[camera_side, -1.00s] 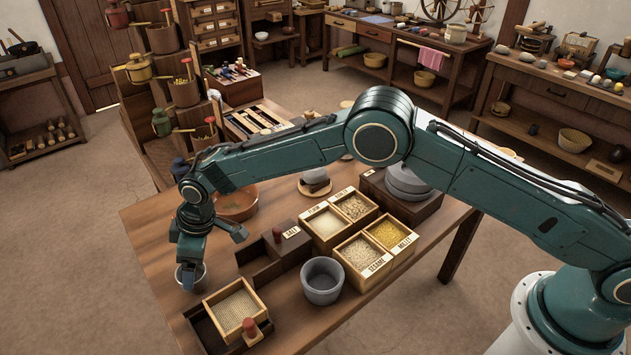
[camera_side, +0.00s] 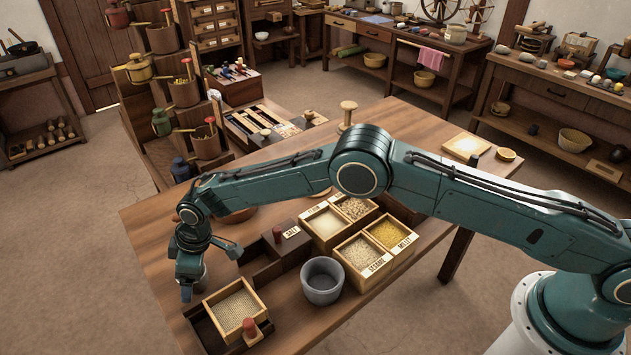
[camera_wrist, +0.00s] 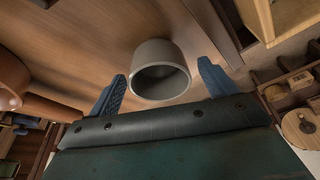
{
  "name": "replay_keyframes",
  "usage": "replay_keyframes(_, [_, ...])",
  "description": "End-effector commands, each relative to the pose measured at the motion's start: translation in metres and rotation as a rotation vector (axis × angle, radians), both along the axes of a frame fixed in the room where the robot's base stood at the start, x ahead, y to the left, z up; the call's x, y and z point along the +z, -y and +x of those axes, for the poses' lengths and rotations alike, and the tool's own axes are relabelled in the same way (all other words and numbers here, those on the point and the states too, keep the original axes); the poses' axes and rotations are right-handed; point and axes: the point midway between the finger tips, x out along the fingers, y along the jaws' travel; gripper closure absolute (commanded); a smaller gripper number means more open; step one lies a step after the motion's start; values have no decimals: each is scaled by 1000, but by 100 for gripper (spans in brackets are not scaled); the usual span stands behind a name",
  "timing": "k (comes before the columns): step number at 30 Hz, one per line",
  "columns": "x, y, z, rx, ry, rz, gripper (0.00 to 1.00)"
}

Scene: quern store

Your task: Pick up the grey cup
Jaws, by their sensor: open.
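The grey cup (camera_wrist: 160,71) stands on the wooden table in the wrist view, its opening facing the camera. It lies between the two blue fingers of my gripper (camera_wrist: 161,82), with a visible gap on each side. In the side view my gripper (camera_side: 207,270) is low over the table's near left part, with its fingers spread.
A framed sieve (camera_side: 236,309) on a dark tray is close to the right of my gripper. A dark salt box (camera_side: 290,243) is behind. The table's left edge is near.

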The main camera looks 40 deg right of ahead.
Motion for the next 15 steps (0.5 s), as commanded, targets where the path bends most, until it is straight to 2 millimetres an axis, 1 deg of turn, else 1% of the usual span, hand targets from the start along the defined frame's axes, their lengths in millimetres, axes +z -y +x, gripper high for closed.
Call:
replay_keyframes(11, [0,0,0,0,0,0,16])
replay_keyframes(12, [0,0,0,0,0,0,20])
replay_keyframes(14, [0,0,0,0,0,0,32])
replay_keyframes(15, [0,0,0,0,0,0,40])
